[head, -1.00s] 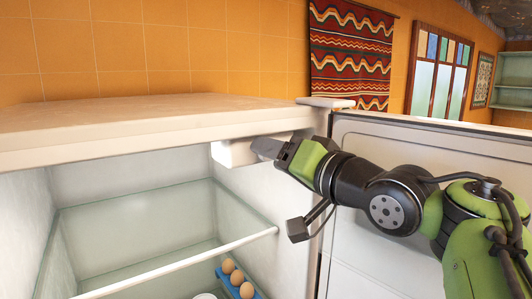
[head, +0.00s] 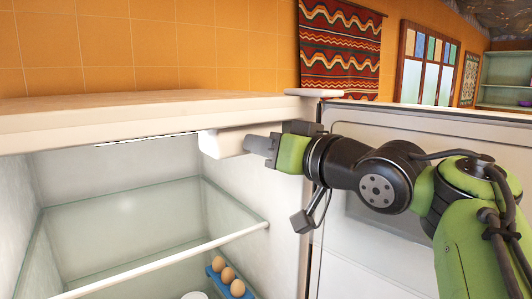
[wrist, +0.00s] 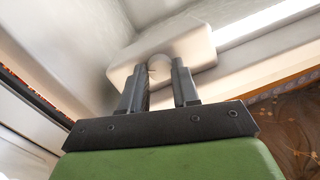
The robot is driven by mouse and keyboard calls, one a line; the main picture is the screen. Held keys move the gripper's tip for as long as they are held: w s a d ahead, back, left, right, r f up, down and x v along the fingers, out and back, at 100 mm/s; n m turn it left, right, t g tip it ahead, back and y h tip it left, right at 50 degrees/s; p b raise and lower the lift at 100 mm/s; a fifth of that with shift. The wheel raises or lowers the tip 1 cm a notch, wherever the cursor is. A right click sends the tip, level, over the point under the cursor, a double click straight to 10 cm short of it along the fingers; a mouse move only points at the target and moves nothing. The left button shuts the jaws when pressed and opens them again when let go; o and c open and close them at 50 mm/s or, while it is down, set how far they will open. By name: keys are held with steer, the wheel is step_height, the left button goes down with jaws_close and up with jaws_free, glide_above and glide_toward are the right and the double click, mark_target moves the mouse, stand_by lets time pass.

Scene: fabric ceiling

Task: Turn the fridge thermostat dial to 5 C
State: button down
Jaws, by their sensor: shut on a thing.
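The white thermostat housing (head: 222,143) hangs under the front top of the open fridge's inside. In the wrist view the same housing (wrist: 190,45) lies ahead of my fingers. A pale round dial (wrist: 159,68) stands out from it between the two fingers, with a small dark mark on it. My gripper (head: 248,144) reaches the housing from the right, and its fingers (wrist: 160,72) are shut on the dial. In the head view the dial is hidden by the fingers and the housing. No scale or number is readable, so I cannot tell the setting.
The fridge door (head: 400,125) stands open on the right, behind my arm. Below the housing are a glass shelf with a white front rail (head: 170,267) and brown eggs (head: 228,276) in a blue holder. The space between housing and shelf is clear.

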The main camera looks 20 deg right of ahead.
steer(key=c, duration=0.8)
jaws_free()
steer(key=shift+s, duration=0.1)
steer(key=p+v, duration=0.1)
steer(key=v, duration=1.4)
steer(key=shift+s+d, duration=0.15)
steer(key=shift+s, duration=0.2)
